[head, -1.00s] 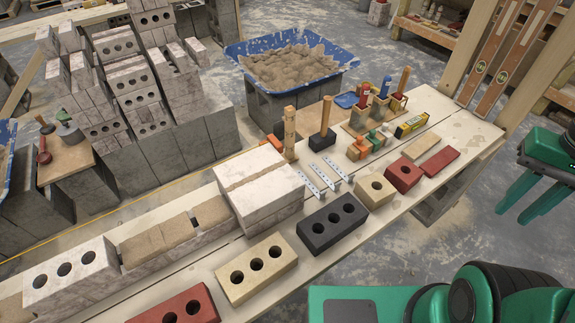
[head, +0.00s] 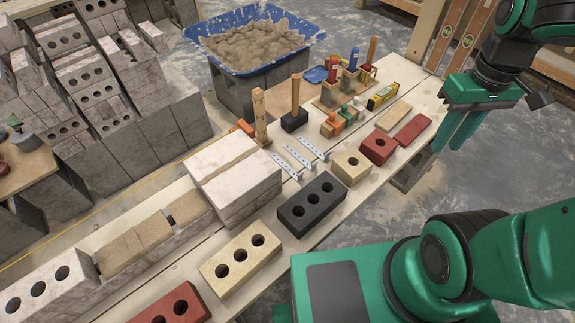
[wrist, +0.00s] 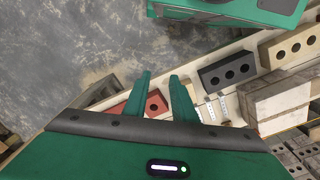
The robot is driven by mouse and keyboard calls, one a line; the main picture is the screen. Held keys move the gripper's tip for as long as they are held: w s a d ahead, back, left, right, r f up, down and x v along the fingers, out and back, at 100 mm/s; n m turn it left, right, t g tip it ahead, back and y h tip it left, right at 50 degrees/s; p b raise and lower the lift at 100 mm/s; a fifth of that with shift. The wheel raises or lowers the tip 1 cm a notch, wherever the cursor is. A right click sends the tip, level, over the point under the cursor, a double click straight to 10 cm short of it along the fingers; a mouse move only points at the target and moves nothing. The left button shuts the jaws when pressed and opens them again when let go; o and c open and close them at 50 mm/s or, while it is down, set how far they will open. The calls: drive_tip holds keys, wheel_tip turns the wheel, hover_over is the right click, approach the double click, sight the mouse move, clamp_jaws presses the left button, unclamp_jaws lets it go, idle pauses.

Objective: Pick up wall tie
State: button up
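Three grey perforated metal wall ties (head: 298,157) lie side by side on the wooden bench top, between the pale stacked blocks and the small bricks. They also show, partly hidden, in the wrist view (wrist: 211,109), just right of my fingers. My gripper (head: 447,151) is empty and raised near the bench's right edge in the head view, to the right of the ties and apart from them. Its two green fingers are spread, and the gap between them also shows in the wrist view (wrist: 160,82).
A black three-hole brick (head: 311,204), a tan brick (head: 351,168) and a red brick (head: 378,148) line the near side of the ties. Wooden-handled tools (head: 295,110) stand behind them. A blue mortar tub (head: 250,67) is beyond the bench.

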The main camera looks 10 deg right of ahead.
drive_tip(key=w+a+f+n, duration=0.6)
drive_tip(key=w+a+n, duration=0.1)
drive_tip(key=a+n, duration=0.3)
drive_tip(key=w+a+f+n, duration=0.65)
drive_tip(key=a+n, duration=0.25)
drive_tip(key=a, duration=0.2)
drive_tip(key=a+f+n, duration=0.2)
drive_tip(key=f, duration=0.1)
drive_tip(key=a+f+n, duration=0.2)
drive_tip(key=a+f, duration=0.1)
drive_tip(key=a+f+n, duration=0.1)
drive_tip(key=a+f, duration=0.1)
drive_tip(key=f, duration=0.1)
drive_tip(key=shift+w+a+f+n, duration=0.2)
drive_tip(key=shift+w+n, duration=0.1)
drive_tip(key=shift+n, duration=0.1)
drive_tip(key=shift+d+f, duration=0.15)
drive_tip(key=shift+f, duration=1.25)
drive_tip(key=shift+d+f, duration=0.15)
drive_tip(key=shift+f, duration=1.2)
clamp_jaws()
